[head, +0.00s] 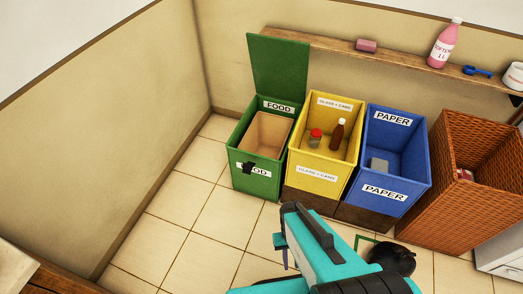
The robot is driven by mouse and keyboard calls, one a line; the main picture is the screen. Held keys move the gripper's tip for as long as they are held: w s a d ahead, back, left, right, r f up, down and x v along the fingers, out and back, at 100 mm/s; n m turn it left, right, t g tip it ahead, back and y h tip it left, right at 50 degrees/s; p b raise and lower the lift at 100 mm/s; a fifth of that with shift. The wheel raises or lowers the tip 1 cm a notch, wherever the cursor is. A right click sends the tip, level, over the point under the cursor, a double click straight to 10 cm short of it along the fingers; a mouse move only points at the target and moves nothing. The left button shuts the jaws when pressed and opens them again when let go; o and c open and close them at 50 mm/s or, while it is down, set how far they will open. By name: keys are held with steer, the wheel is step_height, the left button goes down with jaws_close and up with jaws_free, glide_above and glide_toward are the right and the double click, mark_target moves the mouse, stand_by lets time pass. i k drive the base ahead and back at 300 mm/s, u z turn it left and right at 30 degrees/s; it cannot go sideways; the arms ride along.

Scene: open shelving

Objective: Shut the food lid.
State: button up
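The green food bin (254,183) stands at the left end of the bin row, near the wall corner. Its green lid (279,70) is open, standing upright at the back of the bin. A brown inner liner (267,137) shows inside the bin, and I see nothing in it. A small dark shape covers part of the front FOOD label; I cannot tell what it is. My teal and black arm shows at the bottom middle, in front of the bins. I cannot make out my gripper's fingers.
Right of the food bin stand a yellow bin (316,174) holding a jar and a bottle, a blue paper bin (384,194) and a wicker basket (451,195). A wooden shelf (400,61) with several items runs behind. Tiled floor (190,210) is clear at left.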

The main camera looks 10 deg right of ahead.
mark_target(279, 66)
steer(key=z, duration=0.05)
steer(key=i, duration=0.3)
steer(key=z, duration=0.05)
steer(key=k, duration=1.3)
steer(key=u, duration=0.25)
steer(key=i, duration=1.75)
steer(key=z, duration=0.45)
